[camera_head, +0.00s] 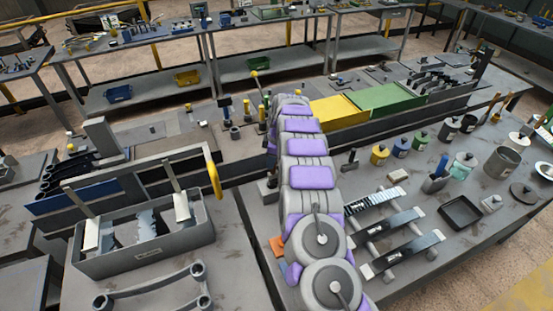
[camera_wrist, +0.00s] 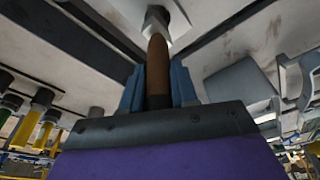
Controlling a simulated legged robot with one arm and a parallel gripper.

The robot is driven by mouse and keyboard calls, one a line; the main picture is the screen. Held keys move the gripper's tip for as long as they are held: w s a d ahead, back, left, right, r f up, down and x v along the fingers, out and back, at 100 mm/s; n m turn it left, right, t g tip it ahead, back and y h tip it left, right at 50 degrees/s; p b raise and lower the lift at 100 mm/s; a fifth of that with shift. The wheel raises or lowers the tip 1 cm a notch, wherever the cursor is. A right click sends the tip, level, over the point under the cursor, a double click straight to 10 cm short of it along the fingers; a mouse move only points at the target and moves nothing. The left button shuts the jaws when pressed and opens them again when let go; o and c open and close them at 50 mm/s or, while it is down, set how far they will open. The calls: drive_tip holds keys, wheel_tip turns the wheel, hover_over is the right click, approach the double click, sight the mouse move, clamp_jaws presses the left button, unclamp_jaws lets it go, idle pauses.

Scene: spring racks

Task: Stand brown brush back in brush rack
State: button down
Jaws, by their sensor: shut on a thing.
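My gripper (camera_wrist: 158,82) is shut on the brown brush (camera_wrist: 157,58) in the wrist view. Its blue-grey fingers lie on both sides of the brown handle. The far end of the brush meets a pale, blocky piece with a darker round part; I cannot tell whether this is the brush's own head or part of the rack. In the head view my arm hides my gripper and the brush. Yellow-handled tools (camera_wrist: 26,126) with dark collars stand in a row at the left of the wrist view. I cannot tell for sure which part is the brush rack.
A yellow panel (camera_head: 337,112) and a green panel (camera_head: 391,98) lie on the bench beyond my arm. Pots, including a yellow one (camera_head: 380,155), and a dark tray (camera_head: 461,212) stand on the right bench. A grey toolbox (camera_head: 150,250) stands at the left.

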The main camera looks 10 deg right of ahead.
drive_tip(key=shift+a+f, duration=0.2)
drive_tip(key=shift+a, duration=0.55)
drive_tip(key=shift+d+f, duration=0.25)
drive_tip(key=shift+d, duration=0.3)
drive_tip(key=c, duration=1.1)
unclamp_jaws()
drive_tip(key=shift+d, duration=0.35)
drive_tip(key=shift+c, duration=0.2)
drive_tip(key=o, duration=0.3)
drive_tip(key=shift+a, duration=0.25)
drive_tip(key=shift+o, duration=0.7)
drive_tip(key=shift+a, duration=0.5)
drive_tip(key=o, duration=0.4)
drive_tip(key=shift+d, duration=0.6)
drive_tip(key=shift+a+r, duration=0.25)
drive_tip(key=shift+r, duration=0.25)
drive_tip(key=shift+a+r, duration=0.2)
drive_tip(key=shift+r, duration=0.25)
drive_tip(key=shift+v, duration=1.35)
drive_tip(key=shift+w+a+r, duration=0.1)
drive_tip(key=shift+a+r, duration=0.05)
drive_tip(key=shift+r, duration=1.1)
